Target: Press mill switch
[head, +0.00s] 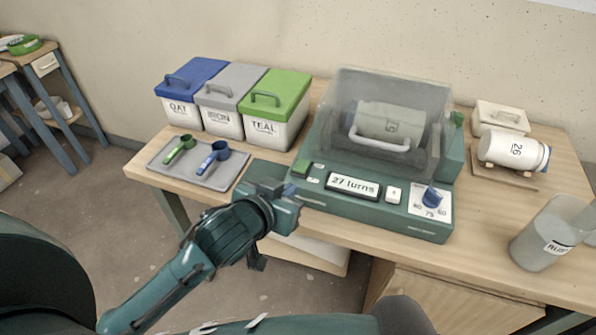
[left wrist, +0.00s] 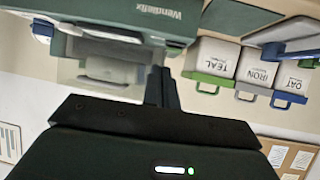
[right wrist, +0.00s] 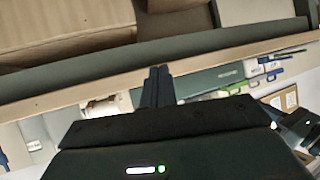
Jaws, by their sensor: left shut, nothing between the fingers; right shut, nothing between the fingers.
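The green mill (head: 330,213) stands on the table with its clear cover down over a pale jar (head: 390,121) marked 5. Its front panel has a green switch (head: 301,167) at the left, a display (head: 353,186) reading "27 turns", a small white button (head: 393,194) and a blue dial (head: 432,197). My left gripper (head: 292,190) is shut and empty at the panel's left front, close to the green switch; contact cannot be told. Its shut fingers show before the mill (left wrist: 120,45) in the left wrist view. My right gripper (right wrist: 158,86) is shut and empty, near the table edge.
Lidded buckets in blue (head: 185,98), grey (head: 222,105) and green (head: 275,112) stand left of the mill. A grey tray (head: 165,172) holds two scoops. A jar marked 26 (head: 515,152) lies on a stand at right. A grey pitcher (head: 541,240) stands near the right front.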

